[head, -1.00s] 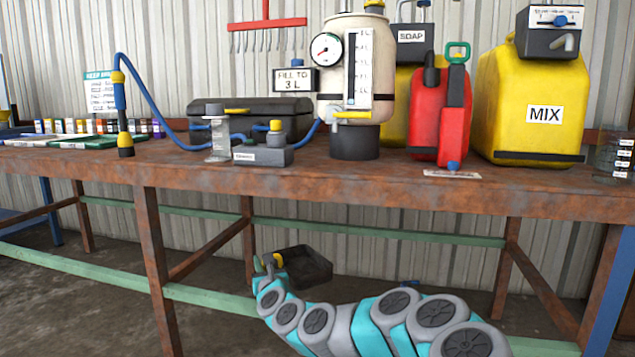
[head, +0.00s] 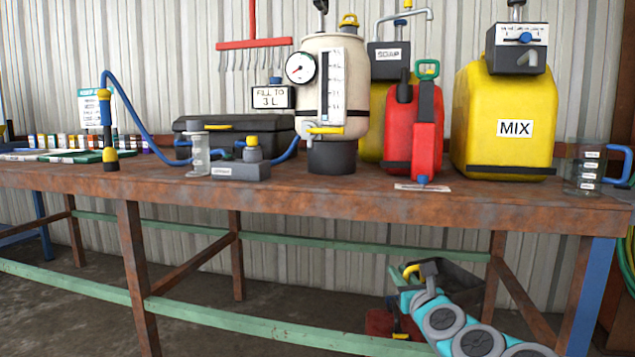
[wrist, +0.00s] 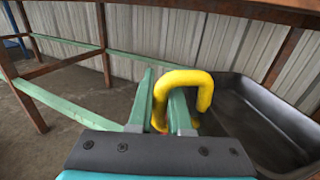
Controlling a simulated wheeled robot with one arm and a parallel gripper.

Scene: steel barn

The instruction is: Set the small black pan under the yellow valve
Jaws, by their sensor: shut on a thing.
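The black pan (head: 462,284) hangs in the air below the bench front, at the lower right of the head view. In the wrist view the pan (wrist: 262,115) fills the right side and its visible inside looks empty. Its yellow handle (wrist: 205,82) stands between the green fingers of my gripper (wrist: 164,98). My gripper (head: 424,284) is shut on this handle, at the pan's left end. A yellow lever (head: 325,130) sits at the foot of the beige tank (head: 322,60), on the bench above and left of the pan.
The rusty bench (head: 330,199) spans the view over green rails (head: 230,328). Its right leg (head: 568,295) is close to the pan. A red object (head: 379,321) is partly hidden under the bench. A red can (head: 412,130) and a yellow MIX container (head: 500,100) stand on top.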

